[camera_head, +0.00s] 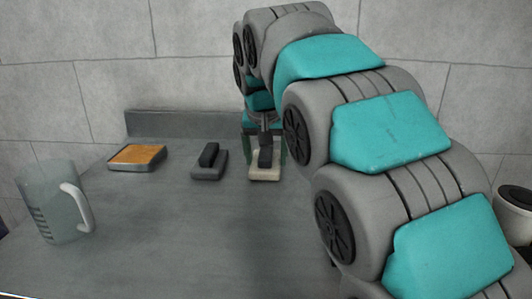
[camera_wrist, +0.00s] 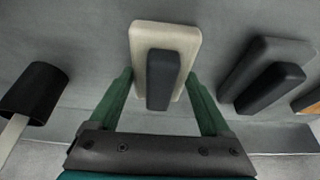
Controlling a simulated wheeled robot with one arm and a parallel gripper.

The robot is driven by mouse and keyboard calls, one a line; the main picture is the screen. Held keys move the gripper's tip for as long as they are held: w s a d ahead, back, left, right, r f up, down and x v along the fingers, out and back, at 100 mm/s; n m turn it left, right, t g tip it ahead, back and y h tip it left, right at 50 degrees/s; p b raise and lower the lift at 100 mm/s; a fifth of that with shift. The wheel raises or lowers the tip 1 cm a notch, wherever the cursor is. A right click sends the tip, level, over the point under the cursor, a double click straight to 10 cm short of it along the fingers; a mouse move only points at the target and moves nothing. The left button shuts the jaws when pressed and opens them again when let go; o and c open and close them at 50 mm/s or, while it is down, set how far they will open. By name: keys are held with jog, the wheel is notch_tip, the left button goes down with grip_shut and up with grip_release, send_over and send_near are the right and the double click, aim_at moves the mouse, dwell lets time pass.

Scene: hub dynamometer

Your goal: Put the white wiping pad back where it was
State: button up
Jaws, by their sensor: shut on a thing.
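The white wiping pad (camera_head: 265,173) is a flat off-white block with a dark grip bar on top. It lies at the back middle of the grey worktop in the head view, on it or just above; I cannot tell which. In the wrist view the pad (camera_wrist: 140,38) sits between the two green fingers of my gripper (camera_wrist: 160,75). The fingertips are at the pad's long sides, and the gripper is shut on it. In the head view, my gripper (camera_head: 265,150) is partly hidden by the arm and the grip bar.
A dark grey pad (camera_head: 209,172) with a similar bar lies just left, also in the wrist view (camera_wrist: 265,55). Further left are an orange-topped tray (camera_head: 137,157) and a clear jug (camera_head: 57,200). A black cylinder (camera_wrist: 33,92) shows at the wrist view's left. The front worktop is clear.

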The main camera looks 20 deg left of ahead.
jog(key=shift+f, duration=0.15)
jog(key=o, duration=1)
jog(key=shift+w, duration=0.1)
jog(key=p+v, duration=0.1)
jog(key=v, duration=1)
jog(key=shift+w, duration=0.1)
jog(key=shift+p+v, duration=0.6)
jog(key=shift+v, duration=0.15)
